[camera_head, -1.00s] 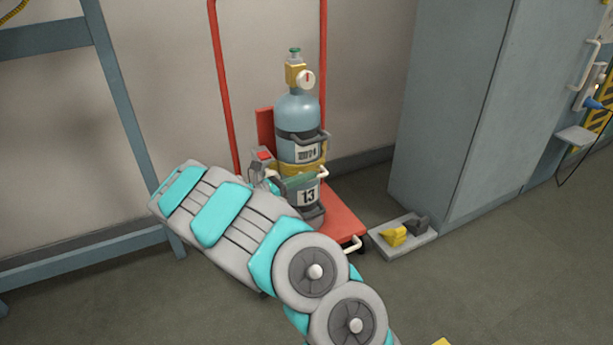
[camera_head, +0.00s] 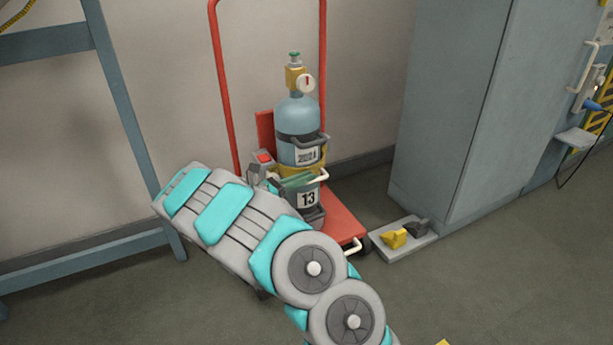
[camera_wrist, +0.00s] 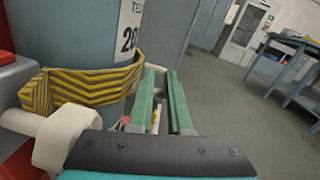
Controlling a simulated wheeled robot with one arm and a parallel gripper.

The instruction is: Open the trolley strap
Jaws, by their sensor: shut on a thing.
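The trolley (camera_head: 342,220) is red, with a tall frame, and carries an upright blue-grey cylinder (camera_head: 297,115). The yellow strap (camera_head: 318,162) runs round the cylinder at mid-height. In the wrist view the strap (camera_wrist: 90,87) shows yellow and black stripes, its right end close to my fingers. A pale handle (camera_head: 322,175) sticks out at the strap's right side. My gripper (camera_head: 298,181) is in front of the cylinder, just below the strap. In the wrist view my gripper (camera_wrist: 162,95) has its green fingers closed around a pale part, apparently the handle; the grip is partly hidden.
A grey box with a red button (camera_head: 264,157) sits left of the cylinder. A low tray (camera_head: 385,248) with yellow and dark blocks lies right of the trolley, beside a grey cabinet (camera_head: 450,120). A blue metal frame (camera_head: 125,100) stands left.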

